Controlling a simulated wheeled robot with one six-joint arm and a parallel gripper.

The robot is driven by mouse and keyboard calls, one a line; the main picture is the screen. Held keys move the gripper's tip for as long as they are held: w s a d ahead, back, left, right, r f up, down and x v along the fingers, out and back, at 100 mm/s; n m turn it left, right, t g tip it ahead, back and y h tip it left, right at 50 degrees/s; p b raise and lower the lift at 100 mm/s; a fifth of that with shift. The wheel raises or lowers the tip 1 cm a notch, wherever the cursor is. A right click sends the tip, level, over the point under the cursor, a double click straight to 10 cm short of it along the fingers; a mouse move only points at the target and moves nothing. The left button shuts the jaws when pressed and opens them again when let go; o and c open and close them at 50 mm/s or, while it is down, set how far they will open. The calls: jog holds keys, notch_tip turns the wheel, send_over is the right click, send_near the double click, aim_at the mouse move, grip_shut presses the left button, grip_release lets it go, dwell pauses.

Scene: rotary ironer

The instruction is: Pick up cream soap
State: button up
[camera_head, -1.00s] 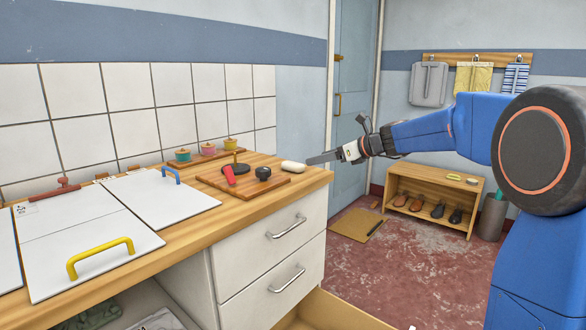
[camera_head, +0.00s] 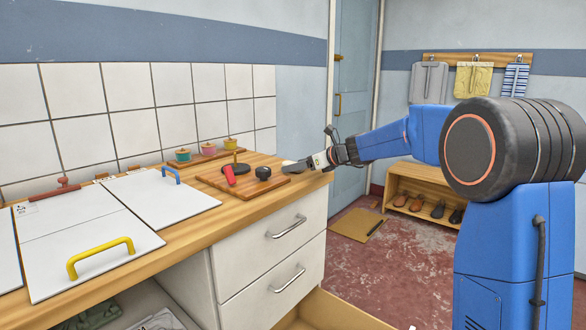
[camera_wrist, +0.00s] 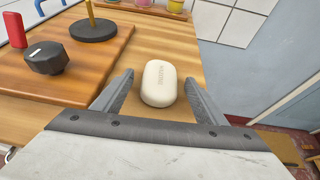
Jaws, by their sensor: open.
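The cream soap (camera_wrist: 159,83) is a rounded oval bar with faint lettering. It lies on the wooden counter beside the wooden board. In the wrist view it sits between the two open fingers of my gripper (camera_wrist: 159,100), with a gap to each finger.
A wooden board (camera_wrist: 100,75) left of the soap holds a black knob (camera_wrist: 46,57), a black disc with a post (camera_wrist: 93,28) and a red object (camera_wrist: 15,30). Small coloured pots stand behind. The counter (camera_wrist: 187,55) ends at the right.

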jog(key=shift+w, duration=0.1)
jog(key=shift+c, duration=0.6)
jog(key=c, duration=1)
jog(key=shift+c, duration=0.2)
